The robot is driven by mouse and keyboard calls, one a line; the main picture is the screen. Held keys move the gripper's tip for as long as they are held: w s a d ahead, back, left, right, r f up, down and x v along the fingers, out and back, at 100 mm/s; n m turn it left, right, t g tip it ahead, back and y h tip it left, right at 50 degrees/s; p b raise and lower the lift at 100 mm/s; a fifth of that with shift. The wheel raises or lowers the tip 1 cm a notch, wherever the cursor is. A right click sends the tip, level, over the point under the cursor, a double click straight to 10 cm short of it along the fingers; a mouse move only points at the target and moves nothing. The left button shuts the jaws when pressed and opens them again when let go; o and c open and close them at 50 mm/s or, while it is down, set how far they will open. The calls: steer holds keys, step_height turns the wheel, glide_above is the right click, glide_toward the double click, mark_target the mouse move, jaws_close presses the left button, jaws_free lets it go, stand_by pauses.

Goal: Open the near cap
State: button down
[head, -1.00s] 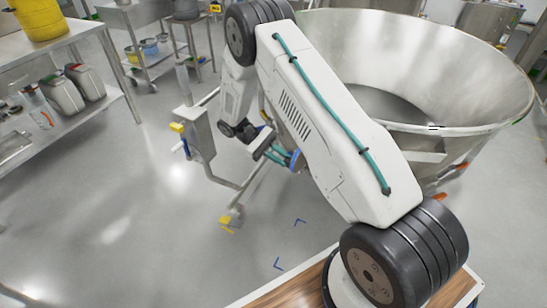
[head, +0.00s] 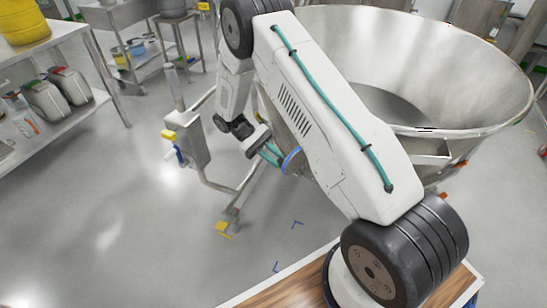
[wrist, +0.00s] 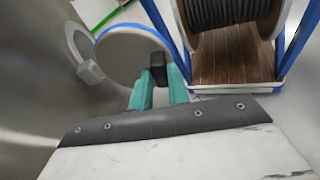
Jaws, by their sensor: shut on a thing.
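The near cap is a round grey disc with a blue rim (wrist: 128,58), low on the side of the big steel bowl. It stands swung out at an angle from a pale round port (wrist: 76,42) in the bowl wall, with a small block beside the port. In the head view the cap (head: 293,160) shows as a blue-edged disc just right of my gripper (head: 272,154). My gripper's teal fingers (wrist: 158,84) are shut on the cap's black handle (wrist: 157,66). The faces between fingers and handle are partly hidden.
The steel bowl (head: 465,80) fills the right, behind my arm. Its frame has a caster with a yellow pedal (head: 222,228) and an upright box (head: 190,140) at left. A shelf table with canisters (head: 45,100) stands far left. The floor between is clear.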

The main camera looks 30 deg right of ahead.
steer(key=c, duration=1.4)
jaws_free()
steer(key=shift+d, duration=0.55)
steer(key=shift+o, duration=0.2)
steer(key=shift+w+a, duration=0.1)
steer(key=shift+a, duration=0.3)
steer(key=v, duration=0.7)
steer(key=shift+w+r, duration=0.15)
steer(key=shift+w, duration=0.15)
steer(key=shift+a, duration=0.1)
